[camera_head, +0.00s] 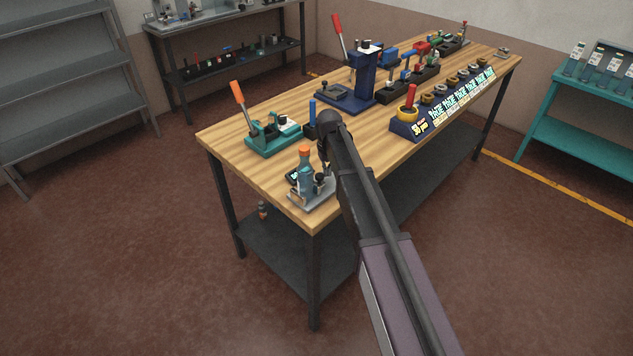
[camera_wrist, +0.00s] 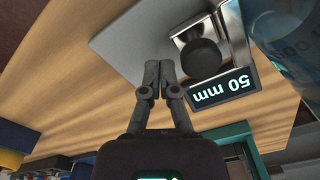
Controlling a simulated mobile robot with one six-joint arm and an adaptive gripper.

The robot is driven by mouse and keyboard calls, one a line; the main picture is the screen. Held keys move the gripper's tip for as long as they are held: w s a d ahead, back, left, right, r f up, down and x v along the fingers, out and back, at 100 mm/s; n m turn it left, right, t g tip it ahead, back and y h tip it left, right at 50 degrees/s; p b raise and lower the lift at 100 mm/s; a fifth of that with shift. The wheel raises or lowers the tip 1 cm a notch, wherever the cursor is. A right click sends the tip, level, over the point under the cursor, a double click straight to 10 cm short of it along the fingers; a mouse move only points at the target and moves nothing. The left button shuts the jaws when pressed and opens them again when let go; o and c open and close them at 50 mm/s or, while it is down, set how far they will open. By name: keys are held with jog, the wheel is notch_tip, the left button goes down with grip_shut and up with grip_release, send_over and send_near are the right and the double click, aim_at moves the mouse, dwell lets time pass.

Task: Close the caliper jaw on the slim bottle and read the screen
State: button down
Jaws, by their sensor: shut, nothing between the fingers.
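The caliper (camera_head: 313,193) has a grey base plate and stands at the near corner of the wooden workbench. The slim bottle (camera_head: 305,167), blue-grey with an orange cap, stands upright on it. In the wrist view, part of the bottle (camera_wrist: 287,38) shows at the upper right. The screen (camera_wrist: 222,89) appears upside down and reads "50 mm". A black round knob (camera_wrist: 201,57) sits on the metal jaw beside the screen. I cannot tell whether the jaw touches the bottle. My gripper (camera_wrist: 159,66) is shut and empty, left of the knob; it also shows above the caliper (camera_head: 325,160).
A teal fixture with an orange handle (camera_head: 268,136) stands left on the workbench (camera_head: 222,138). A blue press (camera_head: 352,92) and a row of rings on a blue display stand (camera_head: 408,129) are further back. Bare wood lies left of the caliper.

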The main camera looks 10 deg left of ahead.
jog(key=shift+s+a, duration=0.3)
jog(key=shift+s, duration=0.1)
dwell(0.8)
jog(key=shift+w+d, duration=0.35)
jog(key=shift+w, duration=0.15)
dwell(0.5)
notch_tip(320, 180, up, 6)
jog(key=p, duration=0.6)
dwell(0.6)
jog(key=shift+d, duration=0.1)
jog(key=s+d+m, duration=0.4)
jog(key=s+d, duration=1.9)
jog(key=s, duration=0.2)
jog(key=shift+s, duration=0.35)
